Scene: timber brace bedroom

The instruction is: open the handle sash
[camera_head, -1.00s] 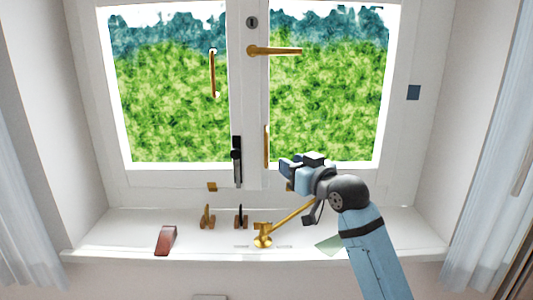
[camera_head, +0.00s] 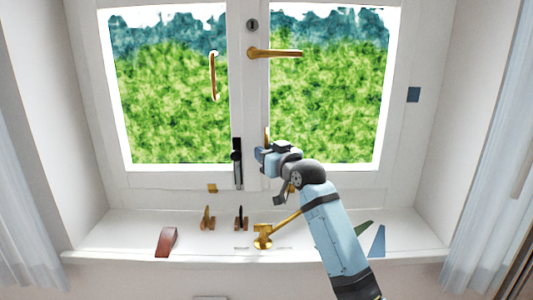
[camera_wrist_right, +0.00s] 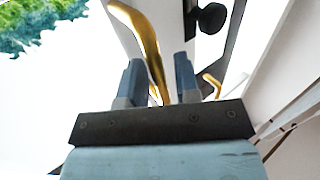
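The window has two white sashes. The right sash (camera_head: 388,130) bears a brass lever handle (camera_head: 280,53), lying horizontal, with a dark keyhole plate above it. A brass pull bar (camera_head: 267,135) low on this sash's inner edge is mostly hidden by my right gripper (camera_head: 262,157). In the right wrist view, my gripper (camera_wrist_right: 159,72) has its two fingers apart, and a curved brass bar (camera_wrist_right: 146,40) shows between and beyond them. I cannot tell if they touch it. The left sash (camera_head: 122,130) has another brass pull (camera_head: 213,76). Both sashes look closed.
A black bolt (camera_head: 237,160) sits at the meeting edge. The sill (camera_head: 110,238) holds a red-brown wedge (camera_head: 166,242), small upright catches (camera_head: 208,218) and a brass stay (camera_head: 263,237), whose arm runs behind my right arm. Curtains hang at both sides.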

